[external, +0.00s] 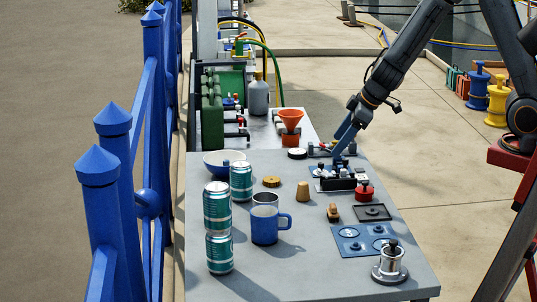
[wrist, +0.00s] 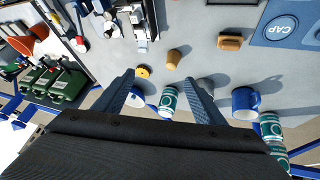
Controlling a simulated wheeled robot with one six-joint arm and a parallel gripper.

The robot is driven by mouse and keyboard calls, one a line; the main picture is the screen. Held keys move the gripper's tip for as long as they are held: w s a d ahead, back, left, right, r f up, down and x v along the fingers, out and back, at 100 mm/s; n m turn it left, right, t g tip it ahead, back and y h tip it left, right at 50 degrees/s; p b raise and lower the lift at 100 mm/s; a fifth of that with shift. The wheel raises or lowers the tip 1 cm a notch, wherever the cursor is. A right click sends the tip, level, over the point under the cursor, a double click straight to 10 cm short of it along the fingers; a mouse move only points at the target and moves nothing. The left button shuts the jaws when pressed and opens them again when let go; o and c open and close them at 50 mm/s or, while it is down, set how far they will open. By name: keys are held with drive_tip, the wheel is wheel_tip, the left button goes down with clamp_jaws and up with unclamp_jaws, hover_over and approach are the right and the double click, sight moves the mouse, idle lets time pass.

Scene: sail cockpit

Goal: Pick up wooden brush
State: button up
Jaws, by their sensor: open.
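The wooden brush (external: 333,212) is a small brown piece lying on the grey table, right of centre in the external view. It also shows in the wrist view (wrist: 230,42) as a short tan block near the top, right of centre. My gripper (external: 338,148) is above the far right part of the table, beyond the brush and apart from it. In the wrist view my gripper (wrist: 165,82) has its two blue fingers spread wide with nothing held between them. The brush is beyond the right fingertip there.
A cork (external: 303,191) stands left of the brush. A blue mat (external: 361,240), a metal tamper-like piece (external: 390,264) and a red-based knob (external: 364,191) are nearby. A blue mug (external: 265,226) and teal cans (external: 217,208) stand left. Blue railing (external: 104,190) borders the left.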

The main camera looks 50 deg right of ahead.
drive_tip(key=s+a+f+n+g+y+p, duration=0.2)
drive_tip(key=s+a+f+n+g+p, duration=0.1)
drive_tip(key=s+a, duration=0.5)
hover_over(333, 205)
drive_tip(key=s+d, duration=0.2)
drive_tip(key=shift+f, duration=2.6)
drive_tip(key=shift+b+x, duration=2.85)
drive_tip(key=shift+x, duration=1.15)
drive_tip(key=shift+s+d, duration=0.1)
drive_tip(key=shift+d, duration=0.05)
drive_tip(key=c, duration=1.1)
drive_tip(key=shift+r, duration=0.2)
